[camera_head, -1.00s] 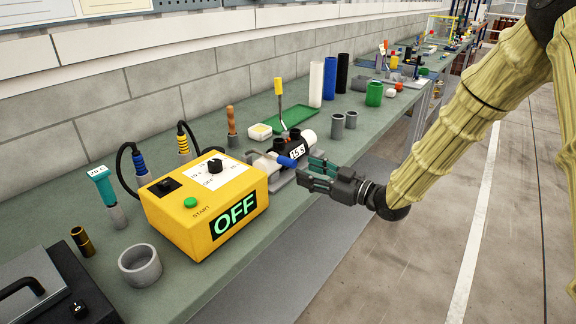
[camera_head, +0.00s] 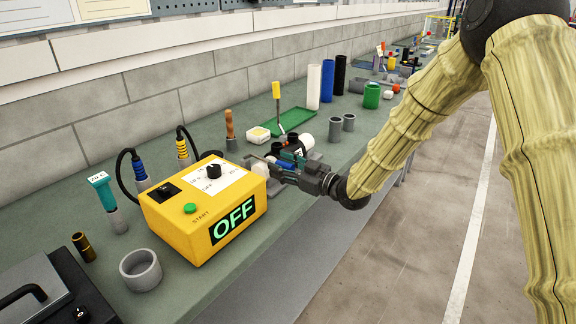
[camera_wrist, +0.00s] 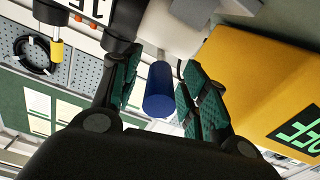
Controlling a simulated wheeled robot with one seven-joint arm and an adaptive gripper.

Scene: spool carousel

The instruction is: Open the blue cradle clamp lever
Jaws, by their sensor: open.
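The blue clamp lever (camera_wrist: 160,92) shows in the wrist view as a short blue cylinder between the two fingers of my gripper (camera_wrist: 153,98). The fingers are open, with a gap on each side of the lever. In the head view my gripper (camera_head: 284,167) reaches in at the cradle, just right of the yellow box, and hides most of the lever. The pale cradle (camera_wrist: 168,28) and the black clamped part with a white label (camera_wrist: 88,8) show at the top of the wrist view.
The yellow control box (camera_head: 205,208), its display reading OFF, stands close on the left of my gripper. Two grey cups (camera_head: 341,125) stand to the right.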

